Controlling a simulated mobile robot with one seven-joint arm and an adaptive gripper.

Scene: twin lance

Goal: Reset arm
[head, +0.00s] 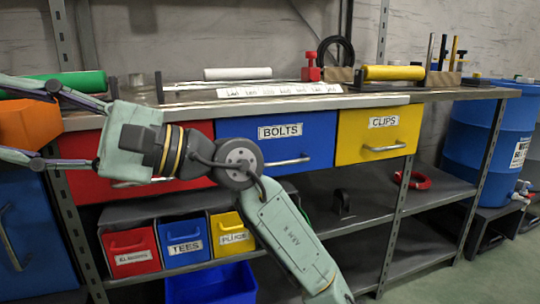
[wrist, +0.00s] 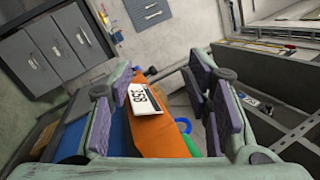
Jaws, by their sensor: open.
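My gripper (head: 18,120) is at the left of the head view, pointing left, with its two fingers spread wide. In the wrist view my gripper (wrist: 162,88) is open, with purple-grey pads on both sides and nothing clamped between them. An orange object (wrist: 165,140) with a white label shows between the fingers there. It also shows at the left edge of the head view (head: 22,128), partly cut off. I cannot tell how far it is from the fingers. My arm crosses in front of the drawers.
A shelf unit (head: 440,94) holds a red drawer, a blue BOLTS drawer (head: 290,135) and a yellow CLIPS drawer (head: 385,138). Green (head: 60,85) and yellow (head: 393,73) cylinders lie on top. Small bins sit below. A blue barrel (head: 500,135) stands at right.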

